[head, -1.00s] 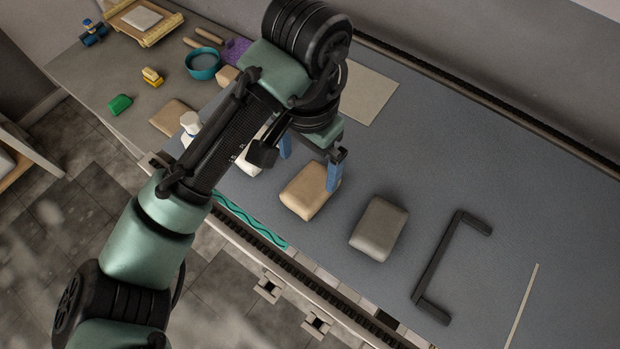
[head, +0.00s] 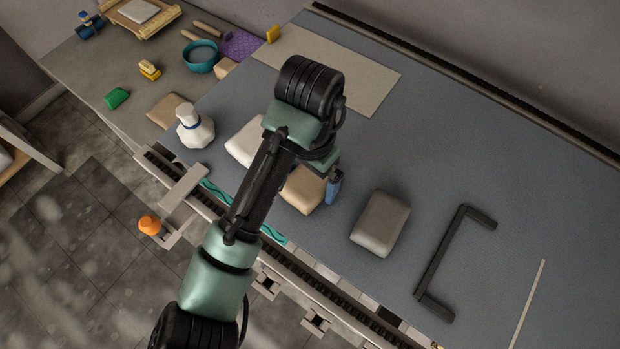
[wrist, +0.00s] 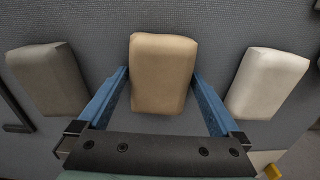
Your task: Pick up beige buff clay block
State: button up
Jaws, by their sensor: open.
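The beige buff clay block (head: 306,192) lies on the grey-blue table mat, partly hidden by my arm in the head view. In the wrist view the beige block (wrist: 163,72) is between the two blue fingers of my gripper (wrist: 163,100). The gripper is open, with a finger on each side and a visible gap, at least in the picture, between each finger and the block. In the head view one blue finger (head: 333,188) shows at the block's right side; the other finger is hidden.
A grey block (head: 381,222) lies to the right and a white block (head: 246,143) to the left, both close by. A black handle-shaped bar (head: 440,262) lies farther right. A white bottle (head: 194,128) stands left. The mat behind the blocks is mostly clear.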

grip_shut()
dwell(0.4)
jog(key=shift+r, duration=0.1)
